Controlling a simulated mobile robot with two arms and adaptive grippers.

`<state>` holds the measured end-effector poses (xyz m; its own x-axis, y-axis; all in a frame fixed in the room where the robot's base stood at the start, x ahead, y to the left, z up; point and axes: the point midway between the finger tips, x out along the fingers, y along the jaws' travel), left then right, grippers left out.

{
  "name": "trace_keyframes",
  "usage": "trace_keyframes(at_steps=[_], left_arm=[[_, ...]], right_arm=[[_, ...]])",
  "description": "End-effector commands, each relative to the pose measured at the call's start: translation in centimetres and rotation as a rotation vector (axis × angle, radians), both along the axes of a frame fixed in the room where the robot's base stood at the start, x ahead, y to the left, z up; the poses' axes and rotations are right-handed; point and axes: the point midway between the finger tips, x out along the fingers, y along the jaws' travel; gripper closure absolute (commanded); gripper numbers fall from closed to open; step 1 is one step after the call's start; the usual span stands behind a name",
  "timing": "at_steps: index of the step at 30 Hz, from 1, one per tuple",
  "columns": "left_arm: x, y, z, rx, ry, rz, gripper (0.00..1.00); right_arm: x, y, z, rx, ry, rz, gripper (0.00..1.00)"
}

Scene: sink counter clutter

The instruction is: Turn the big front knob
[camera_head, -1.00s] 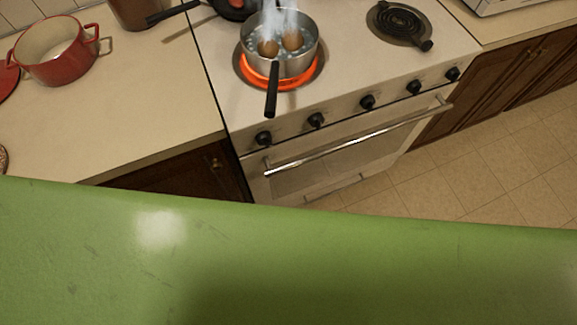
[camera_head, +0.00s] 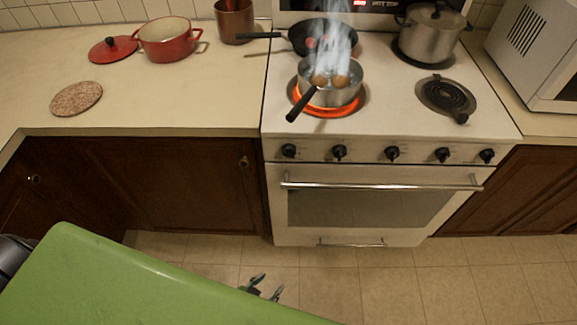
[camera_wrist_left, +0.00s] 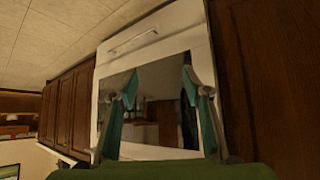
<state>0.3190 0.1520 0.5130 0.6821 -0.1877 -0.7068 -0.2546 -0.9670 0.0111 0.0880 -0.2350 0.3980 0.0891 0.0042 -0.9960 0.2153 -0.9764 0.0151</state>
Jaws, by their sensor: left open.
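A row of several black knobs runs along the front of the white stove (camera_head: 420,178): far left (camera_head: 289,151), second (camera_head: 339,152), middle (camera_head: 392,153), fourth (camera_head: 442,155) and far right (camera_head: 487,156). They look alike in size, so I cannot tell which is the big one. My left gripper (camera_head: 262,287) is open and empty, low in front of the stove and well apart from the knobs. In the left wrist view its two fingers (camera_wrist_left: 160,75) are spread in front of the oven's dark window (camera_wrist_left: 160,105); no knob is clear there. My right gripper is not in view.
A steaming pot (camera_head: 332,90) with brown round things sits on a glowing burner, its handle (camera_head: 302,105) pointing forward. The oven handle (camera_head: 380,186) sticks out below the knobs. A black pan (camera_head: 322,38) and a lidded pot (camera_head: 430,35) stand behind. The floor (camera_head: 400,275) before the stove is clear.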

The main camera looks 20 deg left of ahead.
Motion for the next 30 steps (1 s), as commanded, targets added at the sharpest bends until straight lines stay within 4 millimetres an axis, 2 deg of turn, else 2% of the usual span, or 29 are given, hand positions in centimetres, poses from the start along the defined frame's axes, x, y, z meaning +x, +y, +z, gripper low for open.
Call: trace_keyframes(at_steps=[1,5,8,11,12,15,18,21,25,30], left_arm=[[1.8,-0.6,1.6,-0.015,-0.061,0.004,0.56],[6.0,-2.2,6.7,-0.053,-0.229,0.029,0.56],[9.2,-3.1,11.7,-0.085,-0.375,0.070,0.56],[12.0,-3.6,18.2,-0.124,-0.540,0.147,0.56],[12.9,-3.5,20.9,-0.138,-0.604,0.191,0.56],[14.0,-2.7,26.9,-0.172,-0.721,0.314,0.56],[14.0,-1.8,30.4,-0.191,-0.771,0.420,0.56],[13.8,-1.1,32.1,-0.199,-0.784,0.486,0.56],[14.1,-0.6,32.8,-0.199,-0.787,0.516,0.56],[16.3,-0.2,32.9,-0.198,-0.789,0.515,0.56]], right_arm=[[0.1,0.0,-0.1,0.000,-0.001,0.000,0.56],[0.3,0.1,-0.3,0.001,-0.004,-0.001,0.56],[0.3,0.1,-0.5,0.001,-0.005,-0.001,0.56],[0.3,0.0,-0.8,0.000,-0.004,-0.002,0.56],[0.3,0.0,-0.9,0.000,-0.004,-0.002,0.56],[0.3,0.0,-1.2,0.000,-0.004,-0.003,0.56],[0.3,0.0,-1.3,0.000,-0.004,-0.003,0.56],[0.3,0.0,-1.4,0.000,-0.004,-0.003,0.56],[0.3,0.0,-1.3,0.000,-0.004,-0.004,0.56],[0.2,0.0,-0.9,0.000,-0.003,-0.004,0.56]])
